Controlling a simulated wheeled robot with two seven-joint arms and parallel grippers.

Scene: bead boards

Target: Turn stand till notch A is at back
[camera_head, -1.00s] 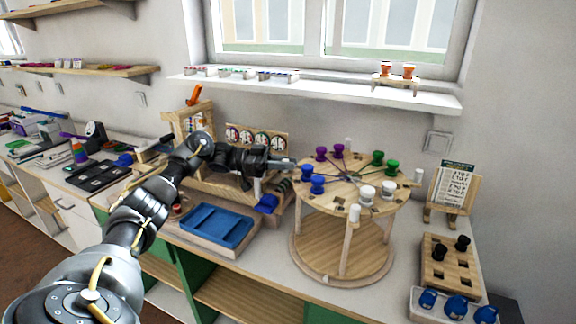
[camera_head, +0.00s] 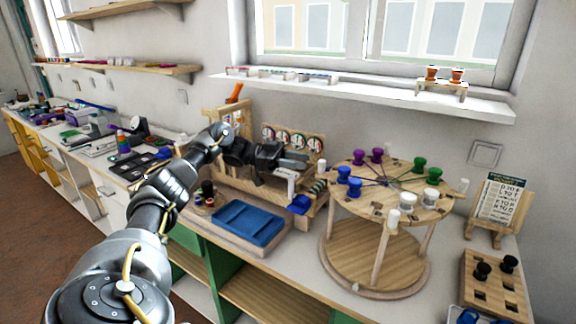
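The stand is a round, two-level wooden turntable. Its top disc (camera_head: 365,200) carries blue, purple, green and white spools, with pale pegs standing out around its rim. One pale peg (camera_head: 321,167) is at the left rim, another (camera_head: 463,186) at the right, and one (camera_head: 393,217) at the front. Square notches show in the disc, but I cannot read which is A. My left gripper (camera_head: 303,160) is just left of the stand, pointing at the left peg with a small gap in the picture. I cannot tell whether its fingers are apart. My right gripper is out of view.
A wooden rack with round pictures (camera_head: 290,140) stands behind my gripper. A card on an easel (camera_head: 500,199) and a wooden block with black pegs (camera_head: 495,285) are at the right.

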